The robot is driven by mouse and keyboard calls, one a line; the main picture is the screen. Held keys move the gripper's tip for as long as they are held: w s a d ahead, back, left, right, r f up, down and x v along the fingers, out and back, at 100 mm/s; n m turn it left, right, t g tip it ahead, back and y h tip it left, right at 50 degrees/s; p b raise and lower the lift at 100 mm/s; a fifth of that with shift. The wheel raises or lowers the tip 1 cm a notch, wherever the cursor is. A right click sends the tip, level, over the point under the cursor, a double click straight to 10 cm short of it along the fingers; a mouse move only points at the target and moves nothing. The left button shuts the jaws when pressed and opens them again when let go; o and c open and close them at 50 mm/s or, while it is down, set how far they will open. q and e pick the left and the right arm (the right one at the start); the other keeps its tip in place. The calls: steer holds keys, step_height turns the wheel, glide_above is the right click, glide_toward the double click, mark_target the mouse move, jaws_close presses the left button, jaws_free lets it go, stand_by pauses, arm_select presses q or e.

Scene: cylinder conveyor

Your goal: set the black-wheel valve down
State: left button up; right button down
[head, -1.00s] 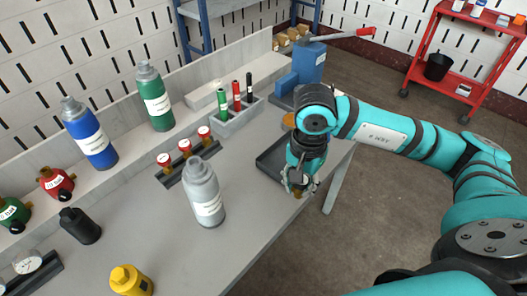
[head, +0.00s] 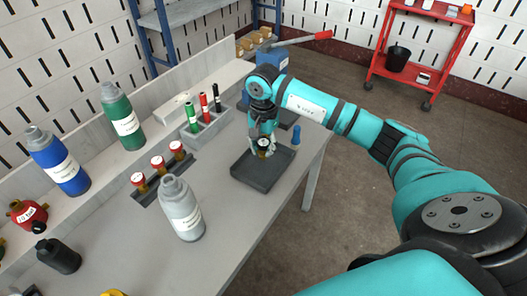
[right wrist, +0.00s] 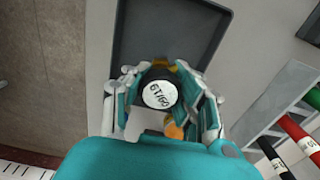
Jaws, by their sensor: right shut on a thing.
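The black-wheel valve (right wrist: 160,94) shows in the right wrist view with a white label on its dark wheel and some brass-coloured body around it. It also shows small in the head view (head: 263,143). My right gripper (right wrist: 165,100) is shut on it, a finger on each side. In the head view my right gripper (head: 262,150) is over the back part of the dark tray (head: 262,184). I cannot tell whether the valve touches the tray. The tray's visible floor looks empty. My left gripper is not in view.
A grey bottle (head: 181,208) and a rack of red-capped valves (head: 160,172) stand left of the tray. A marker holder (head: 207,127) is behind them. A blue-handled thing (head: 296,137) is right of the gripper.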

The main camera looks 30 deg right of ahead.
mark_target(263, 143)
step_height(263, 143, down, 2)
steer(key=shift+f, duration=0.45)
steer(key=c, duration=1)
jaws_free()
steer(key=shift+c, duration=0.2)
steer(key=shift+r+p, duration=0.3)
steer(key=shift+r, duration=0.3)
step_height(263, 143, up, 11)
steer(key=shift+r+b, duration=0.1)
steer(key=shift+b, duration=0.65)
